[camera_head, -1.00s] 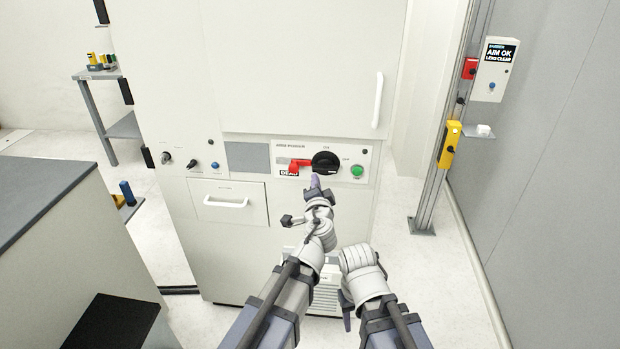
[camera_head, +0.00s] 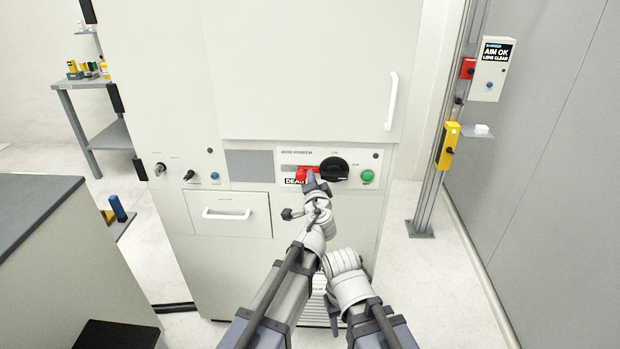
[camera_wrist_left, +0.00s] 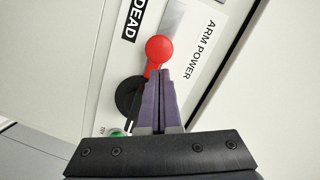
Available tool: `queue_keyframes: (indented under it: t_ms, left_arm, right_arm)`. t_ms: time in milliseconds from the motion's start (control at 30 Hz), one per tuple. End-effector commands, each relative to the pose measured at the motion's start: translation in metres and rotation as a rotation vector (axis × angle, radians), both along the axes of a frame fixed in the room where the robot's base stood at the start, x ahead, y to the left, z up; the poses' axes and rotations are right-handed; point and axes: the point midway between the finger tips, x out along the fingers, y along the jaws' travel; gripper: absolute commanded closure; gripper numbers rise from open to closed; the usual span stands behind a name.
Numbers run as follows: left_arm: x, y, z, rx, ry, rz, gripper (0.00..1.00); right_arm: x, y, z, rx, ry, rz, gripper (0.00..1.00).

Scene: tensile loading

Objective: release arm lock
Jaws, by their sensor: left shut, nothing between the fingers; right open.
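The arm power panel (camera_head: 283,157) is on the front of the white cabinet. It carries a red handle (camera_head: 307,173), a black rotary knob (camera_head: 335,169) and a green button (camera_head: 368,176). In the left wrist view the handle's red round end (camera_wrist_left: 159,48) is just beyond my left fingertips (camera_wrist_left: 163,72); I cannot tell if they touch. A "DEAD" label (camera_wrist_left: 133,18) shows beside it, and my fingers partly hide the black knob (camera_wrist_left: 129,97). My left gripper (camera_head: 312,178) is shut and empty in front of the handle. My right gripper (camera_head: 334,320) is open, low before the cabinet.
The cabinet has a drawer with a white handle (camera_head: 227,215) and a door handle (camera_head: 391,101). A grey-topped counter (camera_head: 35,205) stands at left. A post with a yellow box (camera_head: 447,146) stands at right. Floor is clear between cabinet and post.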

Motion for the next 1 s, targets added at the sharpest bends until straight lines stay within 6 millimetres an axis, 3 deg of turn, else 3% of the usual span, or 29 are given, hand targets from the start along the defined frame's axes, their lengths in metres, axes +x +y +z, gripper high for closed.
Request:
queue_keyframes:
  t_ms: [267,533,1000]
  left_arm:
    - [0.000,0.005,0.000,0.000,0.000,0.002,1.00]
    - [-0.001,0.043,0.000,-0.001,0.000,0.003,1.00]
    - [0.001,0.042,0.004,0.000,0.000,0.001,1.00]
  right_arm:
    - [0.000,0.000,0.001,0.000,0.000,0.000,0.50]
    - [0.000,0.000,0.001,0.000,0.000,0.000,0.50]
    - [0.000,0.000,0.003,0.000,0.000,0.000,0.50]
